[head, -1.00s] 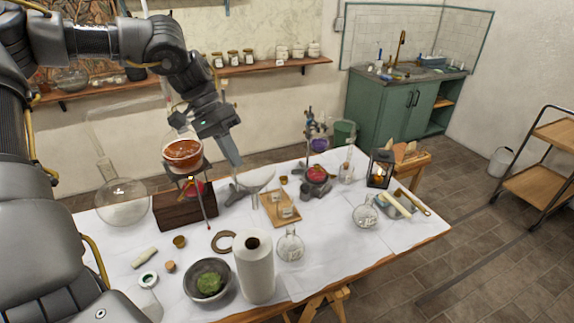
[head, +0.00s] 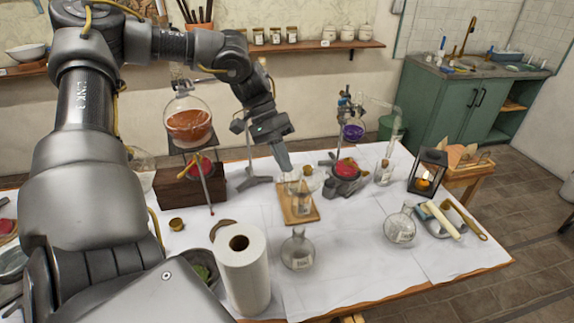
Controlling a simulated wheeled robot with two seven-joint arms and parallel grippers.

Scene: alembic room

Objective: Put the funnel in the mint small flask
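My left gripper (head: 287,172) hangs over the wooden board (head: 290,215) in the middle of the table, pointing down. A clear glass shape (head: 310,180), possibly the funnel, shows beside its fingertips. Whether the fingers hold it is too small to tell. A small clear labelled vessel (head: 302,204) stands on the board just below. Labelled round glass flasks stand at the front middle (head: 298,252) and the right (head: 400,228), and a small one (head: 384,173) stands farther back. Their labels are unreadable, so I cannot tell which is the mint small flask. My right gripper is not in view.
A paper towel roll (head: 243,272) stands at the front. A flask of orange liquid (head: 189,122) sits on a tripod at left. A burner (head: 346,172) and purple flask (head: 354,130) stand behind the board. A lit lantern (head: 426,172) is at right. The front-right white cloth is mostly clear.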

